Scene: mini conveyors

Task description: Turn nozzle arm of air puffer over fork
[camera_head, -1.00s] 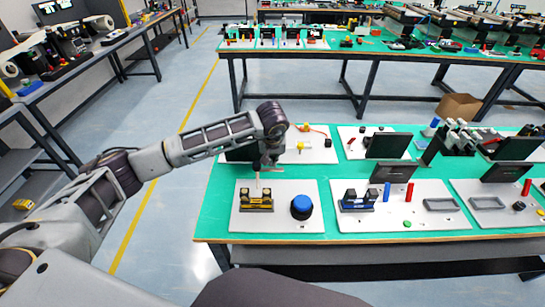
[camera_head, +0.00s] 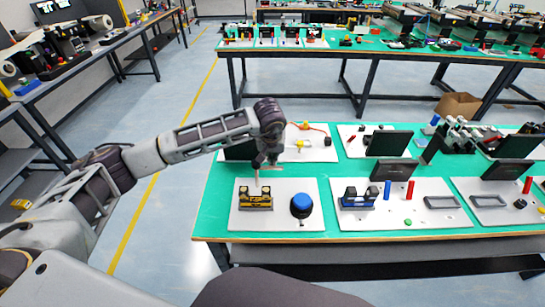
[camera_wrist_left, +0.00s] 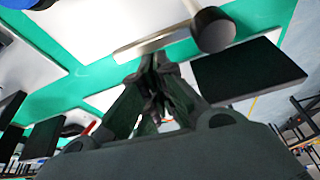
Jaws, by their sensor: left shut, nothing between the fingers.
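My left gripper (camera_head: 264,162) is shut and empty, above the back edge of the front-left white board. Its fingertips (camera_wrist_left: 153,64) show in the left wrist view, close to a thin beige bar (camera_wrist_left: 150,45); I cannot tell whether they touch. A post with a dark round cap (camera_wrist_left: 212,30) stands at the bar's right end. The bar looks like the nozzle arm. In the head view only a thin pale piece (camera_head: 257,180) shows below the gripper, above the yellow-and-black fork-like block (camera_head: 256,201). The gripper and arm partly hide this area. My right gripper is not in view.
A blue dome (camera_head: 302,205) sits right of the yellow-and-black block. A dark panel (camera_head: 240,150) stands behind my gripper and also shows close by in the left wrist view (camera_wrist_left: 248,70). Boards with other devices continue to the right along the green table (camera_head: 215,222).

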